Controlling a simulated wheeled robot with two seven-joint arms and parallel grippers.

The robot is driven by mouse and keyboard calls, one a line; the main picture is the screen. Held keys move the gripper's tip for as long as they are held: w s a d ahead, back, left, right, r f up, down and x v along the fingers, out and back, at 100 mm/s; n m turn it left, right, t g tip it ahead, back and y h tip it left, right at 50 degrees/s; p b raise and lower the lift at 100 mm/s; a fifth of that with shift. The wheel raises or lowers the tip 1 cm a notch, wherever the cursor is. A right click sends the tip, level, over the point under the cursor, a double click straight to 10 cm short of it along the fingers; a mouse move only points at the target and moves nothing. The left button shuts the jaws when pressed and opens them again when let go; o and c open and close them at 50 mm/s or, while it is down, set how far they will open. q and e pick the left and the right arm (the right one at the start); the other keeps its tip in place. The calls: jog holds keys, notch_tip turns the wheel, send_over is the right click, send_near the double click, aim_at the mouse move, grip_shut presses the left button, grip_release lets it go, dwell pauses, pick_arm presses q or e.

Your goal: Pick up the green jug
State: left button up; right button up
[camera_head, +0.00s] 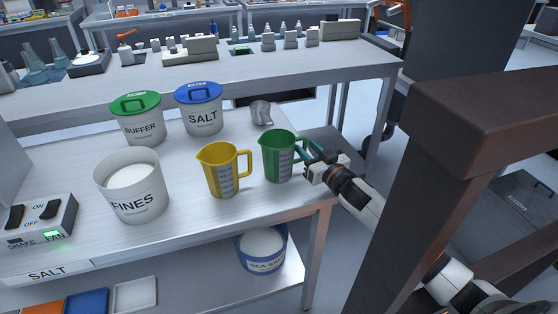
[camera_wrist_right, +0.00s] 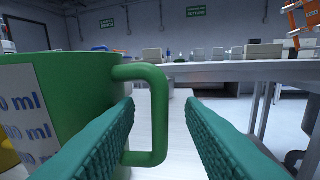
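The green jug (camera_head: 278,158) stands upright on the bench near its right edge, with its handle toward my right arm. My right gripper (camera_head: 308,152) is at the handle. In the right wrist view the jug (camera_wrist_right: 70,95) fills the left side. Its handle (camera_wrist_right: 158,115) stands between the two teal fingers of my right gripper (camera_wrist_right: 165,130), nearer the left finger. The fingers are apart, with a clear gap on the handle's right side. My left gripper is not in view.
A yellow jug (camera_head: 221,171) stands close to the left of the green one. A FINES bucket (camera_head: 134,193), BUFFER bucket (camera_head: 139,124), SALT bucket (camera_head: 202,117) and metal scoop (camera_head: 261,114) are also on the bench. A brown frame (camera_head: 400,200) stands at the right.

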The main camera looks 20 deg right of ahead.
jog(key=shift+w+a, duration=0.1)
jog(key=shift+w, duration=1.05)
grip_shut()
jog(key=shift+r, duration=0.1)
